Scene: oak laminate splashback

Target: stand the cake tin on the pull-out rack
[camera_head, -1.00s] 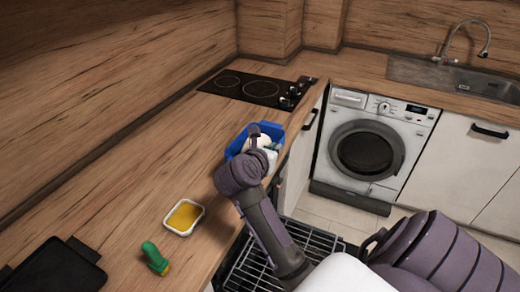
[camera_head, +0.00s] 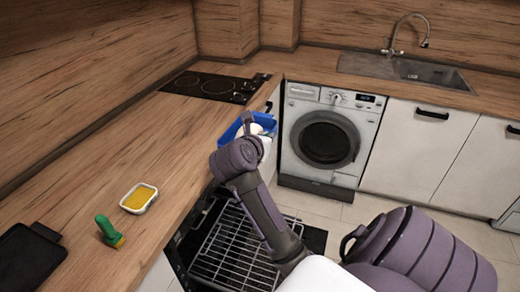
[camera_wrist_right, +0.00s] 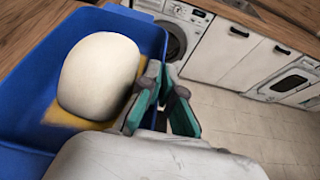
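The pull-out rack (camera_head: 238,250) is a wire rack low in front of the counter, partly behind my right arm. A flat black tray-like thing (camera_head: 28,262) lies on the counter at the lower left, cut by the frame edge; I cannot tell whether it is the cake tin. My right gripper (camera_head: 248,122) is at the blue bin, well away from the black thing. My left gripper is out of view.
The blue bin (camera_head: 233,131) stands at the counter edge; a white rounded thing (camera_wrist_right: 98,75) lies in it on something yellow. A yellow-filled dish (camera_head: 139,198) and a green-handled brush (camera_head: 108,232) are on the counter. A hob (camera_head: 215,86) is behind. Counter between is clear.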

